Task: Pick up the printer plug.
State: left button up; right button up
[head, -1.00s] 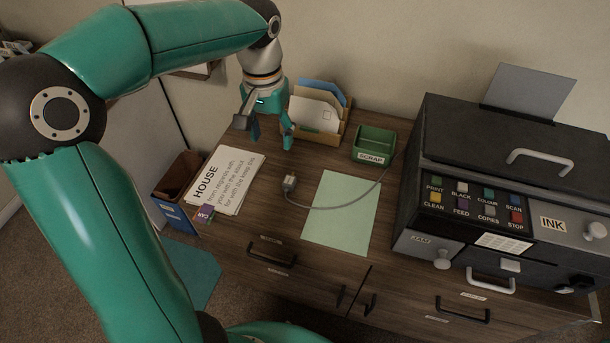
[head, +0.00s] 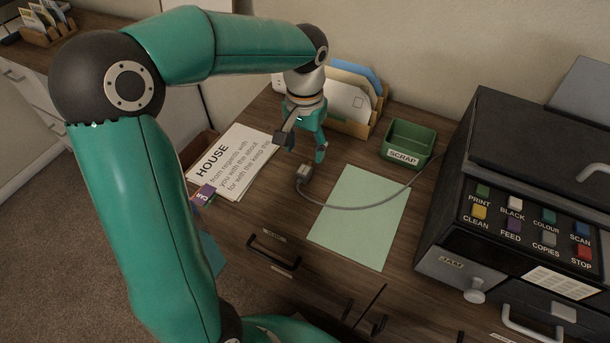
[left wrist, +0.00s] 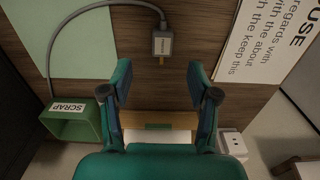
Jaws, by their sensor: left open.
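The printer plug (head: 304,173) is a small grey plug on a grey cable. It lies on the wooden desk between the stack of printed sheets and the pale green sheet. My left gripper (head: 303,153) is open and empty, just behind the plug and above the desk. In the left wrist view the plug (left wrist: 162,44) lies beyond the open fingertips (left wrist: 163,78), about midway between them, with its metal prongs facing the gripper. The fingers do not touch it. My right gripper is not in view.
The cable crosses the pale green sheet (head: 359,220) towards the black printer (head: 450,217). A green scrap tray (head: 407,139) and a letter rack (head: 368,118) stand at the back. Printed sheets (head: 236,160) lie left of the plug. Bare desk surrounds the plug.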

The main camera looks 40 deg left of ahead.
aim_at(304, 170)
pick_arm(q)
jog(key=f+b, duration=0.1)
jog(key=f, duration=0.7)
jog(key=shift+a+f, duration=0.2)
grip_shut()
jog(key=shift+r, duration=0.1)
